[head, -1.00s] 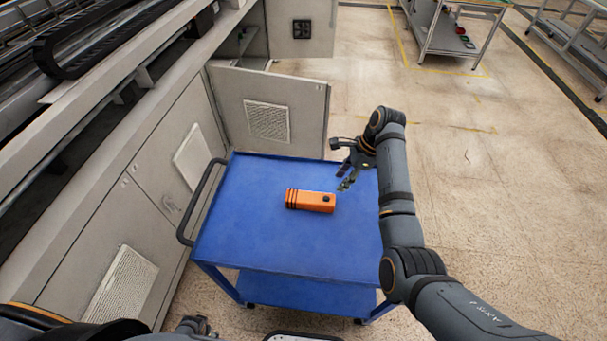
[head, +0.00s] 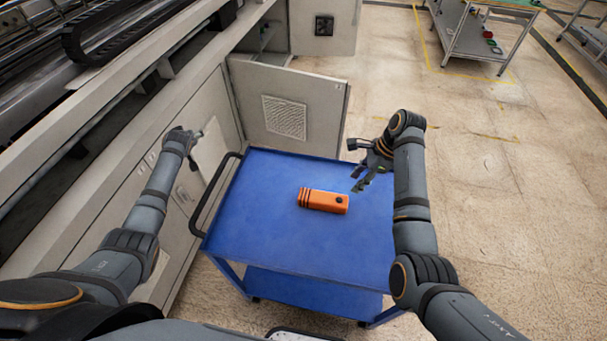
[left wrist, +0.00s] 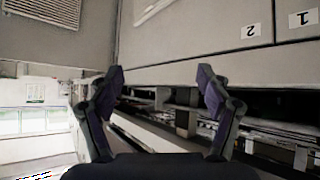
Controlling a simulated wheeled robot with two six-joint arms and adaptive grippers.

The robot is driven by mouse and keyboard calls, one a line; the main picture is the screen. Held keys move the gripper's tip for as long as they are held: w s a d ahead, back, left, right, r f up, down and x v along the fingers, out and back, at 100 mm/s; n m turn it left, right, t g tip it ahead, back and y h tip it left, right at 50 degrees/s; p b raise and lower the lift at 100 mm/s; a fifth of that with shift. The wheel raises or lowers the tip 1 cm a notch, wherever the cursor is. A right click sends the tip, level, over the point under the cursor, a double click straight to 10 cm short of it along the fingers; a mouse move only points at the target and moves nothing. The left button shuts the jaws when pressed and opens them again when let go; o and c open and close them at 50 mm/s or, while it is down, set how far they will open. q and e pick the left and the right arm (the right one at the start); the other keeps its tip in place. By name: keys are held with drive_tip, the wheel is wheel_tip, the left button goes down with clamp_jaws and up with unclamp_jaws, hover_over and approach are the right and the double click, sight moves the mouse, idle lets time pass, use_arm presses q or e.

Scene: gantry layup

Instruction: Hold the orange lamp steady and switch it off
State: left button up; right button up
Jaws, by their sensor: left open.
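The orange lamp (head: 322,201) lies on its side on the blue cart's top (head: 290,250). It has black bands at its left end and a dark round button near its right end. My right gripper (head: 359,187) is just to the right of the lamp, apart from it, with its fingers spread and nothing between them. My left gripper (head: 198,137) is up beyond the cart's left handle, away from the lamp. In the left wrist view its two fingers (left wrist: 160,85) stand wide apart and empty, facing the machine; the lamp does not show there.
The cart's black handle (head: 213,195) runs along its left side. A grey machine with cabinet doors stands to the left, and an open door panel (head: 290,118) is behind the cart. A metal bench (head: 470,50) stands far back.

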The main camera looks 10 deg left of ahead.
use_arm(q)
drive_tip(key=w+d+r+n+t, duration=0.1)
drive_tip(key=w+r+n, duration=0.15)
drive_tip(key=r, duration=0.35)
drive_tip(key=w+d+r+n+t, duration=0.1)
drive_tip(key=w+r, duration=0.2)
drive_tip(key=r, duration=0.3)
drive_tip(key=n+g+h, duration=0.6)
drive_tip(key=g, duration=0.5)
approach(303, 194)
wheel_tip(303, 194, down, 10)
drive_tip(key=shift+s+f, duration=0.1)
drive_tip(key=shift+f, duration=0.05)
drive_tip(key=shift+c, duration=0.2)
drive_tip(key=c, duration=1.4)
use_arm(e)
drive_tip(key=shift+c, duration=0.4)
use_arm(q)
drive_tip(key=shift+o, duration=0.2)
use_arm(e)
clamp_jaws()
